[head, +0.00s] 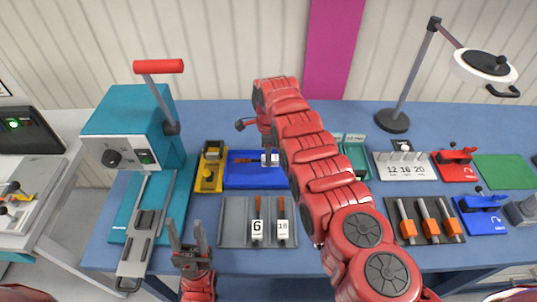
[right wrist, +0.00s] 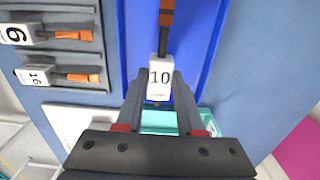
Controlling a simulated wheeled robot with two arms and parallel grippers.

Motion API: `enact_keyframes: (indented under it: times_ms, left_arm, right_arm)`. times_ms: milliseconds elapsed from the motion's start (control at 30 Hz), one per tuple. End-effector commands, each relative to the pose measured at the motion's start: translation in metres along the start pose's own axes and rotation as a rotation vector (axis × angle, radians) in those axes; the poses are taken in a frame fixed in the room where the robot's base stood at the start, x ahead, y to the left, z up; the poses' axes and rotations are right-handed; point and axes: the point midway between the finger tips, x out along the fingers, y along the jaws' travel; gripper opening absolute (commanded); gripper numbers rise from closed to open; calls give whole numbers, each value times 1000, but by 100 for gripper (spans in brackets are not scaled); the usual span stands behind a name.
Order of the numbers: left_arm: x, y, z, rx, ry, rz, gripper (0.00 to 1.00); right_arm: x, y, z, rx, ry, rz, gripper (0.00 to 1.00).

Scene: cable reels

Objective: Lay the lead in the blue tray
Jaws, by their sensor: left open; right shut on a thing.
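The blue tray (head: 238,183) lies in the middle of the blue table; it also shows in the right wrist view (right wrist: 205,45). The lead (right wrist: 160,75) has a white block marked 10 and an orange and dark end. In the head view the lead (head: 248,160) is over the tray, and I cannot tell whether it touches the floor of it. My right gripper (right wrist: 160,102) is shut on the white block; in the head view my right arm partly hides it. My left gripper (head: 188,238) is open and empty, low at the left of the grey rack.
The grey rack (head: 234,238) in front of the tray holds leads marked 6 and 16. A teal machine with a red lever (head: 120,125) and a yellow block (head: 211,172) stand left. A teal tray (head: 358,152) is partly hidden behind my right arm.

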Motion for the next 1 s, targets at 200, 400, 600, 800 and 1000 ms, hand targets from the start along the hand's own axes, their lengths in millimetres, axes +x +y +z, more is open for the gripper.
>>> enact_keyframes:
  times_ms: [200, 400, 600, 800, 1000]
  left_arm:
    - [-9, 0, 2, 0, 0, 0, 50]
    - [-16, 1, 3, 0, 0, 0, 50]
    - [-17, 1, 3, 0, 0, 0, 50]
    - [-17, 1, 3, 0, 0, 0, 50]
    - [-18, 1, 3, 0, 0, 0, 50]
  right_arm:
    - [10, 0, 0, -1, 0, 0, 0]
    - [19, 1, 1, -1, 0, 0, 0]
    - [21, 1, 1, -1, 0, -1, 0]
    - [21, 0, 0, -1, 0, -1, 0]
    - [23, 0, 0, 0, 0, 0, 0]
